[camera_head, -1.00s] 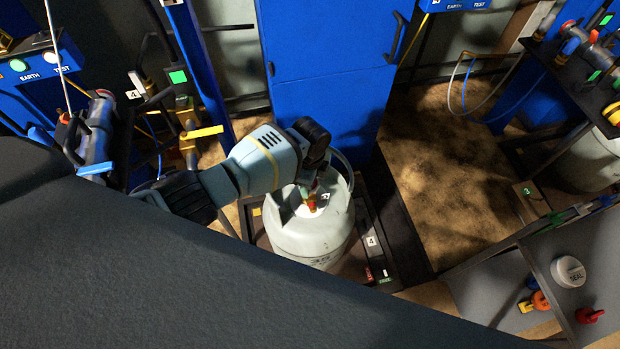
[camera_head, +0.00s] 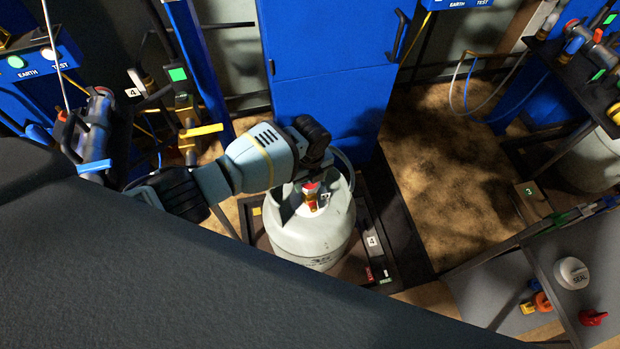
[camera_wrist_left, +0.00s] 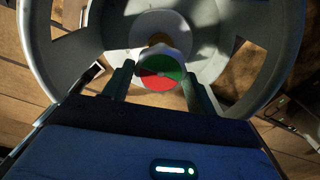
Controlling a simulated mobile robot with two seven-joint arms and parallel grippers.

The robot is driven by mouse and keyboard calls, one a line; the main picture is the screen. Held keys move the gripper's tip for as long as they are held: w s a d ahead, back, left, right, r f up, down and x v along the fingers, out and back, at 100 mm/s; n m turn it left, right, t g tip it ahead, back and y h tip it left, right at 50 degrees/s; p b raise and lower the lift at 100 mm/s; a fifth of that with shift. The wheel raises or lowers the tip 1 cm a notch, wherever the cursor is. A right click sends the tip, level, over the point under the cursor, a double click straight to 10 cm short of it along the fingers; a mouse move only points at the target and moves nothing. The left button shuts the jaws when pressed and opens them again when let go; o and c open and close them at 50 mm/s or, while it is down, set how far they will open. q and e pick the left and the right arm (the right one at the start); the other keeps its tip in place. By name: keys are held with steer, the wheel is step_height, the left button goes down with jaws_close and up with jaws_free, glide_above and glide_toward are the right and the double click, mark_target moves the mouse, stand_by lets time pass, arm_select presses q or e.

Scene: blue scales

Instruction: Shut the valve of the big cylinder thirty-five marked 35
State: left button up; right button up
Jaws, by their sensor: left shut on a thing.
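The big grey cylinder (camera_head: 308,240) stands upright on a dark platform below the blue cabinet. A mark on its front looks like 35 but is blurred. Its valve (camera_head: 311,190), with a red top, sits inside the collar. In the left wrist view the valve handwheel (camera_wrist_left: 160,72) shows a green part and a red part, with brass behind it. My left gripper (camera_wrist_left: 156,82) is shut on the handwheel, one finger on each side. In the head view the left gripper (camera_head: 316,165) reaches over the collar from the left, its fingertips largely hidden. My right gripper is not in view.
A blue cabinet (camera_head: 325,80) stands just behind. A platform with a label 4 (camera_head: 372,241) lies under the cylinder. A shelf at lower right holds a white SEAL cap (camera_head: 571,272) and a red piece (camera_head: 592,318).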

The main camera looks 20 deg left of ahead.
mark_target(310, 183)
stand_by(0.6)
arm_select(q)
steer(key=o, duration=1)
steer(key=shift+r, duration=0.15)
steer(key=shift+r, duration=0.35)
step_height(310, 183, up, 6)
steer(key=shift+r+p, duration=0.1)
steer(key=shift+p, duration=0.8)
steer(key=shift+r, duration=0.35)
